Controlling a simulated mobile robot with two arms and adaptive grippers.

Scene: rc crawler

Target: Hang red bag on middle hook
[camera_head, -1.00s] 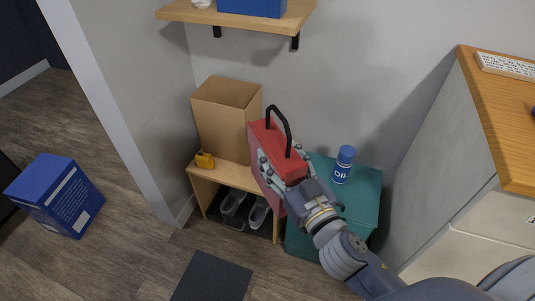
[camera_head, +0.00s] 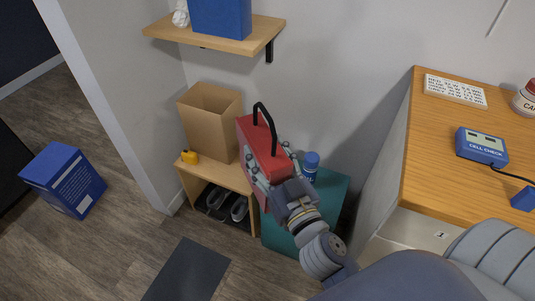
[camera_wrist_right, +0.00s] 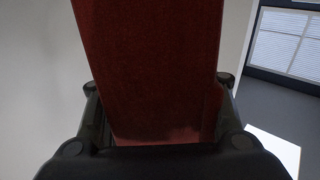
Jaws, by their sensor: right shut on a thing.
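The red bag (camera_head: 265,150) with a black loop handle is in the middle of the head view, held upright in the air. My right gripper (camera_head: 272,172) is shut on the bag's body, with fingers on both of its sides. In the right wrist view the red bag (camera_wrist_right: 150,65) fills the middle between the fingers. The handle stands up free above the bag. My left gripper is not in view. No hooks show in these frames.
Behind the bag stand a shoe bench (camera_head: 222,174) with a cardboard box (camera_head: 210,125), and a teal box (camera_head: 328,205) bearing a blue bottle (camera_head: 311,162). A shelf (camera_head: 213,35) is on the wall above. A wooden counter (camera_head: 440,160) is at right.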

